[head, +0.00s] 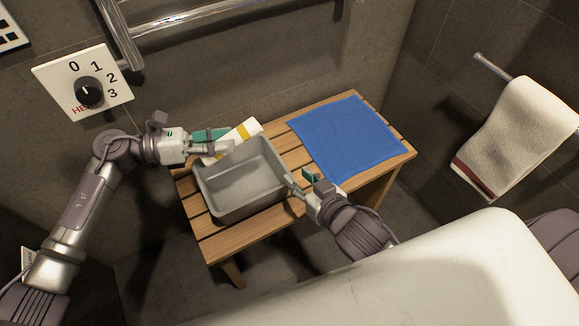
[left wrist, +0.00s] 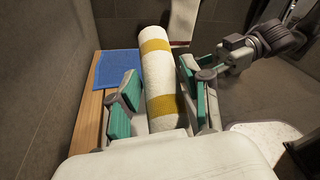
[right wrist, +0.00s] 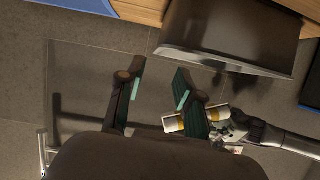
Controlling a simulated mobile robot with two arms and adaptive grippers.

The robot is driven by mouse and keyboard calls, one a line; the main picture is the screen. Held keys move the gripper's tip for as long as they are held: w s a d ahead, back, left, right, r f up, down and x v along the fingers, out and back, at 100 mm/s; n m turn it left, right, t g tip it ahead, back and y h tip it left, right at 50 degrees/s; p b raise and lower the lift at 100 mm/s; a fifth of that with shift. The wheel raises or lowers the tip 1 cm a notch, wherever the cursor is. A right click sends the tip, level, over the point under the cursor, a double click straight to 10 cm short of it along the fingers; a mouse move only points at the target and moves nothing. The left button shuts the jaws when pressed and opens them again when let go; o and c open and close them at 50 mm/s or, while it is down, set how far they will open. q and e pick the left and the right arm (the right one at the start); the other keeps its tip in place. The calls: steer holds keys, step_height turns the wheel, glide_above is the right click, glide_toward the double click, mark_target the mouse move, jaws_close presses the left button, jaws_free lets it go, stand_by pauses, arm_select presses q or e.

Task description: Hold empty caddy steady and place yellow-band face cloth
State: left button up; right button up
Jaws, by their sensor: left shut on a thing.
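The rolled white face cloth with yellow bands (head: 252,126) is held by my left gripper (head: 212,147), above the back rim of the grey caddy (head: 245,206). In the left wrist view the cloth (left wrist: 158,72) lies between the two green-padded fingers (left wrist: 160,95). The caddy is upright and empty on the wooden bench. My right gripper (head: 301,182) is open at the caddy's right side. In the right wrist view its fingers (right wrist: 158,75) are apart with nothing between them, and the caddy (right wrist: 230,35) is just beyond. Whether a finger touches the caddy I cannot tell.
The slatted bench (head: 235,240) carries a flat blue cloth (head: 345,137) right of the caddy. A wall dial (head: 88,91) and metal rail (head: 235,18) are behind on the left. A towel (head: 520,135) hangs on the right. A white surface (head: 430,275) fills the lower right.

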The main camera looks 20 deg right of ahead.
mark_target(280, 160)
steer(key=x, duration=1.1)
steer(key=shift+f, duration=0.1)
steer(key=shift+s, duration=0.1)
jaws_close()
